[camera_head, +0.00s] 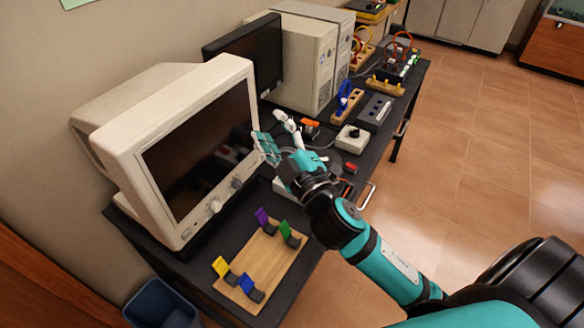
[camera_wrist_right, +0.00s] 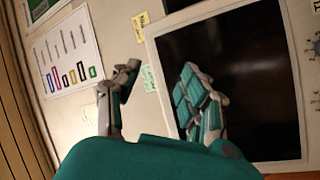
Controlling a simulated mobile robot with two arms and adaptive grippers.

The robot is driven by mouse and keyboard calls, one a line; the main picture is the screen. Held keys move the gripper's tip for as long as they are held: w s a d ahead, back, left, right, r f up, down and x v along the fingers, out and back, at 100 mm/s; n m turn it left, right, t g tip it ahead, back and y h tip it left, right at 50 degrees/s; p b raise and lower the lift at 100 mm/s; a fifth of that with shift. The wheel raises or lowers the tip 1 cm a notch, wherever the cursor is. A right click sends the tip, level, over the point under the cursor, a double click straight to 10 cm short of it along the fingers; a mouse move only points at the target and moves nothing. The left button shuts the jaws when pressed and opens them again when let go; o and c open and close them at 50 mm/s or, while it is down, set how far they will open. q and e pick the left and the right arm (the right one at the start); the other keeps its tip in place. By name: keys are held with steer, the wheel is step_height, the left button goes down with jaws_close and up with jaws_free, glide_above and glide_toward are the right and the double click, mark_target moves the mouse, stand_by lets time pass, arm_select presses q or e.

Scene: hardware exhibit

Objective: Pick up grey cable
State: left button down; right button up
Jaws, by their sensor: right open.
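A thin grey cable (camera_head: 322,147) seems to lie on the dark table beside a white box with a black knob; it is small and partly hidden by my right arm, so I cannot see its full length. My right gripper (camera_head: 278,136) is open and empty in front of the old monitor's screen, to the left of the cable and apart from it. In the right wrist view the open fingers (camera_wrist_right: 160,82) point at the wall and the dark screen, and no cable shows there. My left gripper is not in view.
The beige monitor (camera_head: 152,150) stands close to my right gripper. A wooden board (camera_head: 262,267) with coloured hooks lies at the table's near end. The white knob box (camera_head: 351,139), a grey panel (camera_head: 375,113) and beige computer cases (camera_head: 305,62) stand farther back. The floor at right is clear.

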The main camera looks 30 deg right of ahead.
steer(key=a+r+n+g+y, duration=0.1)
steer(key=a+r+n+y, duration=0.85)
steer(key=n+y, duration=0.55)
steer(key=s+a+n+g+y, duration=0.2)
steer(key=a+n+g+y, duration=0.15)
steer(key=n+g, duration=0.45)
steer(key=n+g+h, duration=0.6)
steer(key=n+h, duration=0.3)
steer(key=h, duration=0.9)
glide_toward(291, 150)
steer(key=p+x, duration=0.1)
steer(key=x, duration=0.1)
steer(key=p+x, duration=0.4)
steer(key=shift+s+a+f, duration=0.15)
steer(key=shift+s+f, duration=0.05)
steer(key=p+x, duration=0.1)
steer(key=x, duration=0.1)
steer(key=p+x, duration=0.1)
steer(key=x, duration=0.1)
steer(key=shift+w, duration=0.35)
steer(key=shift+w+f, duration=0.1)
steer(key=shift+f, duration=0.15)
steer(key=shift+d, duration=0.2)
jaws_close()
